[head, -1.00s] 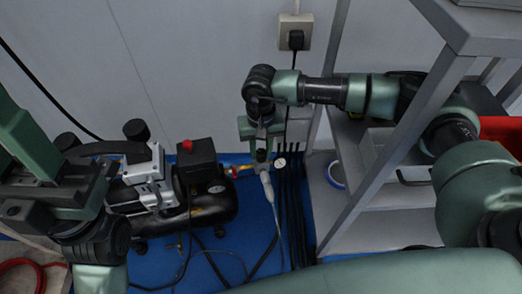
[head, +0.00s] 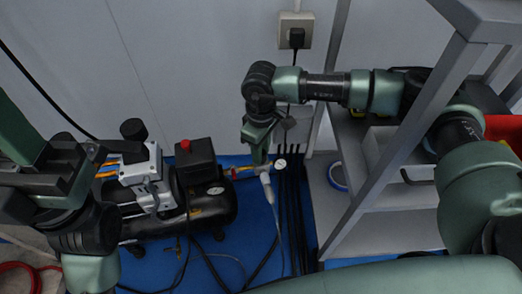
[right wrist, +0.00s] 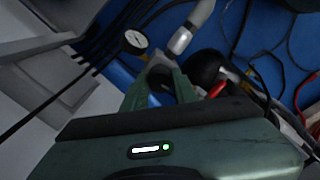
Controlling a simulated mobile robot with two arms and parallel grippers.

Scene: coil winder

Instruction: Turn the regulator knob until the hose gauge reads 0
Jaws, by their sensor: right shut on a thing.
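My right gripper (head: 258,158) reaches down from above to the regulator on the air line beside the compressor. In the right wrist view its two green fingers (right wrist: 160,86) are shut on the dark regulator knob (right wrist: 160,76), which they partly cover. The hose gauge (head: 281,163) has a small round white dial just right of the gripper. It also shows in the right wrist view (right wrist: 135,41), but its reading is too small to make out. My left arm is at the left edge of the head view; its fingers cannot be made out.
The black compressor (head: 205,205) with a red-topped switch box (head: 194,158) stands on the blue floor, left of the regulator. A grey shelf (head: 375,200) stands close on the right. Dark hoses run along the floor, and a wall socket (head: 295,33) is behind.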

